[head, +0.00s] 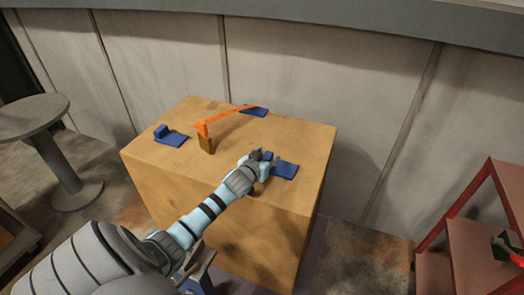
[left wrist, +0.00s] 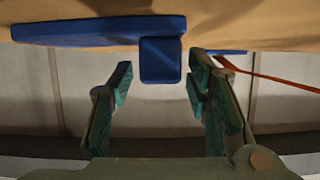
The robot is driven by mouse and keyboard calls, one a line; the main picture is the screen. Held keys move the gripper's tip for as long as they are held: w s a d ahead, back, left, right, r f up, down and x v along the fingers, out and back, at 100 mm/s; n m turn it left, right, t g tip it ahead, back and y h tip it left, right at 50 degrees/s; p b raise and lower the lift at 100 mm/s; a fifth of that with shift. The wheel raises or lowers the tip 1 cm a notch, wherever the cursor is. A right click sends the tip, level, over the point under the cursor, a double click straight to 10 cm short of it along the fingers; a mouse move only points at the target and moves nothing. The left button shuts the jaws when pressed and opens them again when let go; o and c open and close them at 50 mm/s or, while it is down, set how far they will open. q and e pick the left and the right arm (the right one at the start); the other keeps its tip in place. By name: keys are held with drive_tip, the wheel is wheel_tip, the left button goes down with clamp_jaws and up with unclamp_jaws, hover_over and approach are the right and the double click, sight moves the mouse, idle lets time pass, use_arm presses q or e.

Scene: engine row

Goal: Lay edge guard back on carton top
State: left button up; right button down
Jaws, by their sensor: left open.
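The large tan carton (head: 160,180) stands in the middle of the head view. A thin orange strip (head: 232,115), which looks like the edge guard, lies across its top. My left gripper (head: 268,157) is open over the carton's right part, beside a blue piece (head: 285,170). In the left wrist view its fingers (left wrist: 160,85) stand either side of the blue piece's block (left wrist: 160,62), apart from it.
Another blue piece (head: 170,137) lies on the carton's left part. A round grey table (head: 35,115) stands at the left. A red shelf (head: 470,240) with a red and black item (head: 508,249) is at the right. A pale wall (head: 300,70) rises behind the carton.

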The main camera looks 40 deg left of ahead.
use_arm(q)
drive_tip(key=p+v, duration=0.2)
drive_tip(key=v, duration=0.9)
drive_tip(key=shift+s+d+r, duration=0.1)
drive_tip(key=shift+s+r, duration=0.1)
drive_tip(key=shift+f, duration=0.1)
